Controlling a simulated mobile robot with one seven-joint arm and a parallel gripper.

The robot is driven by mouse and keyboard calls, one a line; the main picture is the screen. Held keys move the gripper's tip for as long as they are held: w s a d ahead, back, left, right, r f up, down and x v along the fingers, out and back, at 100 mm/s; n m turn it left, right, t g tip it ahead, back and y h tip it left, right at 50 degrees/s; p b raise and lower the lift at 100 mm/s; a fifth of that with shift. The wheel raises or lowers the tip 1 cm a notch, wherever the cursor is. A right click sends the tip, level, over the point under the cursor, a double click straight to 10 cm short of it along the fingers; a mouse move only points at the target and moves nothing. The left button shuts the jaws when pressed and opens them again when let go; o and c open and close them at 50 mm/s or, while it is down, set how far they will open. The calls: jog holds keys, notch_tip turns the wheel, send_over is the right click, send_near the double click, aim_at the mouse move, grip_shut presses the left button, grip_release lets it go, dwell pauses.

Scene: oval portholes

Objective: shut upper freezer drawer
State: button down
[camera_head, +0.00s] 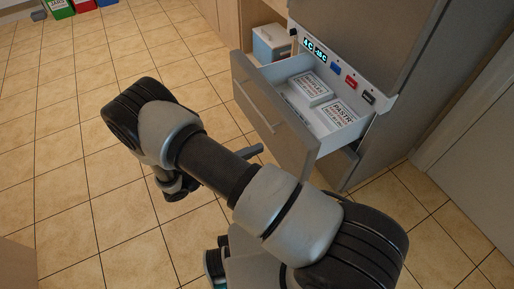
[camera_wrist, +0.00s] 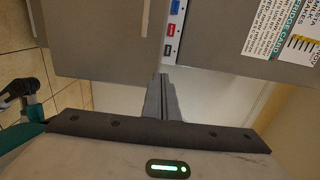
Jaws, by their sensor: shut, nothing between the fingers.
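The upper freezer drawer (camera_head: 275,115) stands pulled out from the tall grey appliance in the head view, with its grey front and long handle facing left. White labelled boxes lie in it, one marked PASTRY (camera_head: 336,117). In the wrist view a grey front panel with a pale handle bar, seemingly the drawer's (camera_wrist: 90,40), fills the upper left. My gripper (camera_wrist: 163,80) is shut and empty, its fingers pointing towards the panel's edge. In the head view my arm hides most of the gripper; a grey tip shows by the drawer front. I cannot tell if they touch.
A control strip (camera_head: 345,80) with a lit display and coloured switches sits above the drawer. An open cupboard with a blue-and-white box (camera_head: 271,43) is beside the appliance. A card (camera_wrist: 280,30) is on the upper door. Tiled floor left of the drawer is clear.

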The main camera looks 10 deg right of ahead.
aim_at(295, 133)
jog(key=b+x, duration=0.1)
jog(key=x, duration=1)
jog(key=shift+d, duration=0.15)
jog(key=shift+d, duration=0.15)
jog(key=x, duration=2.4)
jog(key=shift+d, duration=0.25)
jog(key=shift+w+f, duration=0.15)
